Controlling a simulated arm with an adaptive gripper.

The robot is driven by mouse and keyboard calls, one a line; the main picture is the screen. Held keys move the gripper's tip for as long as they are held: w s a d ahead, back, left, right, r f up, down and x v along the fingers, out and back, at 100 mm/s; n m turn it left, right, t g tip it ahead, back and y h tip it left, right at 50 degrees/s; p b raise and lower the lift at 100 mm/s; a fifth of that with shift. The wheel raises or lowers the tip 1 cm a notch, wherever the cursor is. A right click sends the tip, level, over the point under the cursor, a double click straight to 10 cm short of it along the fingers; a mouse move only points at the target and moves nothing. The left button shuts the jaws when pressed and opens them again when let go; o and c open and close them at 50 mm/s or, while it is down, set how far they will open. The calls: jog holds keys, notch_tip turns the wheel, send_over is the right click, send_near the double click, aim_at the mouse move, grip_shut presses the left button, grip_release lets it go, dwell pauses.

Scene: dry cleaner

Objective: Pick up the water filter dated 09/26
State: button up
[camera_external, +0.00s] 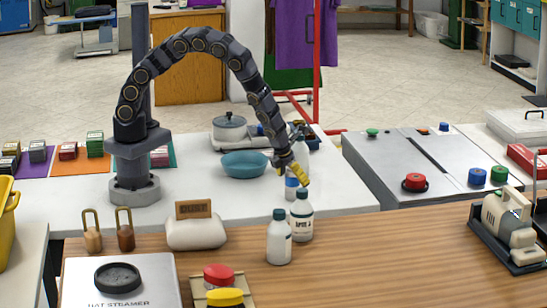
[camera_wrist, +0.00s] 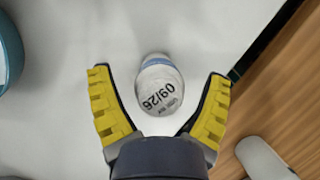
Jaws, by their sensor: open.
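The water filter (camera_wrist: 160,88) is a small white cylinder with a blue band at its far end and "09/26" printed on its label. In the wrist view it is between the two yellow-padded fingers of my gripper (camera_wrist: 160,100), with clear gaps on both sides. In the external view the filter (camera_external: 291,188) stands on the white table near its front right edge, partly hidden by my gripper (camera_external: 299,174). My gripper points down just above it, open and empty.
A teal bowl (camera_external: 245,164) sits behind and left of the filter, with a lidded pot (camera_external: 230,128) farther back. Two white bottles, one nearer (camera_external: 279,240) and one farther (camera_external: 301,217), stand close in front on the wooden counter (camera_external: 380,255). The white table left of the filter is clear.

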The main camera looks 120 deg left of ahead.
jog(key=shift+a+f, duration=0.25)
jog(key=shift+f, duration=0.4)
jog(key=c, duration=1.2)
